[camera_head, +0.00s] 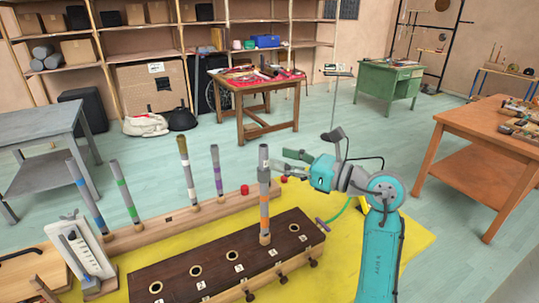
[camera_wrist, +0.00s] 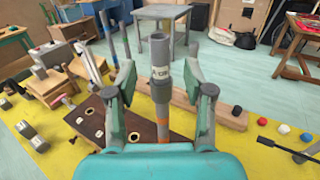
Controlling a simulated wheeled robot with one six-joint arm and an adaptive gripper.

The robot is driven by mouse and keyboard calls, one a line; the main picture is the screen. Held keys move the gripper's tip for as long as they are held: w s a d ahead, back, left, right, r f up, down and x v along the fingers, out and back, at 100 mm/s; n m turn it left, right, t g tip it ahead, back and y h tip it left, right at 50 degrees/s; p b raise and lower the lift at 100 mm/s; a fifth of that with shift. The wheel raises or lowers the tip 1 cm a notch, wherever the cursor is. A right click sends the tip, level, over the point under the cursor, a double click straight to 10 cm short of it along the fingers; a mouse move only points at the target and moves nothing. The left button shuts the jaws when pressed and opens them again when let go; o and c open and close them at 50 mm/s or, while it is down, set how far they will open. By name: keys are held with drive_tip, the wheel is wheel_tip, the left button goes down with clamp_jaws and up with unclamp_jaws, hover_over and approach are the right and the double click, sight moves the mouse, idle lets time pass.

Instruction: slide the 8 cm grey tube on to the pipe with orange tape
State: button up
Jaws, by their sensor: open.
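The grey tube (camera_head: 263,154) with a white label stands upright on top of the pipe with orange tape (camera_head: 264,210). A wider dark grey collar is at its lower end, around the pipe's top. The pipe stands upright in a hole of the dark board. In the wrist view the tube (camera_wrist: 159,50) and its collar appear between my open fingers, with the orange-taped pipe (camera_wrist: 162,128) below. My gripper (camera_head: 283,165) is open, just right of the tube in the head view, with a gap on each side in the wrist view (camera_wrist: 158,82). The joint inside the collar is hidden.
The dark board (camera_head: 200,268) has several empty, labelled holes. Behind it a wooden rail (camera_head: 160,228) holds several pipes with blue, green, purple and olive markings. A white gauge stand (camera_head: 85,250) is at left. The yellow mat (camera_head: 345,235) is mostly clear at right.

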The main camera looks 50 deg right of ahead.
drive_tip(key=v, duration=0.6)
drive_tip(key=shift+a, duration=0.1)
idle(0.5)
drive_tip(key=s+a+f+m+t+y, duration=0.2)
drive_tip(key=a+m, duration=0.2)
drive_tip(key=a, duration=0.3)
drive_tip(key=s+a+f+m+t+y, duration=0.2)
drive_tip(key=s+a+m+y, duration=0.15)
drive_tip(key=a, duration=0.45)
drive_tip(key=s+a+f+m+t+y, duration=0.1)
drive_tip(key=a+f+m+t, duration=0.2)
drive_tip(key=a, duration=0.4)
drive_tip(key=s+a+f+m+g+h, duration=0.2)
drive_tip(key=s+f+m+g+h, duration=0.2)
drive_tip(key=s+f+m, duration=0.7)
drive_tip(key=s+a+f+m+g+h, duration=0.2)
drive_tip(key=s+f+m+g+h, duration=0.3)
drive_tip(key=s+f+m, duration=0.5)
drive_tip(key=f+m+h, duration=0.1)
drive_tip(key=m+h, duration=0.1)
drive_tip(key=m, duration=0.5)
drive_tip(key=shift+s+a+f+g, duration=0.2)
drive_tip(key=shift+s+a+g, duration=0.1)
drive_tip(key=shift+s, duration=0.1)
